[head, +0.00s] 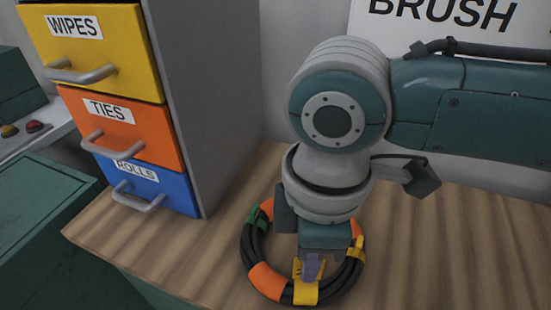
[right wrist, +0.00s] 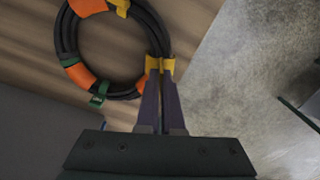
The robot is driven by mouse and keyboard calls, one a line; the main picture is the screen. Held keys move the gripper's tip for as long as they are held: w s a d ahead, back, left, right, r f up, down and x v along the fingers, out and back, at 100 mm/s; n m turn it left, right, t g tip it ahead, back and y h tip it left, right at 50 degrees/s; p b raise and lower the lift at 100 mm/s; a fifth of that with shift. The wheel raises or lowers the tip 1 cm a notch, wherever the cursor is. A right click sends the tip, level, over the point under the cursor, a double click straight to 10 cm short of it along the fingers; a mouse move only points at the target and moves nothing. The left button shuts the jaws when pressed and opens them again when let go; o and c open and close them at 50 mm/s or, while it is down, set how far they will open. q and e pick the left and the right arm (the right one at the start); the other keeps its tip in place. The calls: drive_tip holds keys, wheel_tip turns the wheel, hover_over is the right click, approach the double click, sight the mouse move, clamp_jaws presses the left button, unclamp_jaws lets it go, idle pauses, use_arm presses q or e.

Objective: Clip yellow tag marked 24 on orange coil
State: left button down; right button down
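The coil (head: 245,250) is a ring of black hose with orange bands, lying on the wooden bench; it also shows in the right wrist view (right wrist: 148,38). My right gripper (head: 310,268) points down at the coil's near edge. In the right wrist view its two dark fingers (right wrist: 162,78) are close together, their tips at a yellow tag (right wrist: 153,63) that sits on the hose. This yellow tag also shows in the head view (head: 306,291), below the fingertips. The fingers look shut on it. I cannot read its number. My left gripper is out of view.
Another yellow tag (head: 359,250) and a green tag (head: 258,218) are on the coil. A drawer cabinet (head: 180,90) with yellow, orange and blue fronts stands at the left. The wooden bench top (head: 165,245) is clear left of the coil.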

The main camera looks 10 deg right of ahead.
drive_tip(key=shift+f+b, duration=0.5)
drive_tip(key=shift+f, duration=0.45)
drive_tip(key=shift+f+b, duration=0.4)
drive_tip(key=shift+f, duration=0.25)
idle(0.4)
drive_tip(key=c, duration=1)
unclamp_jaws()
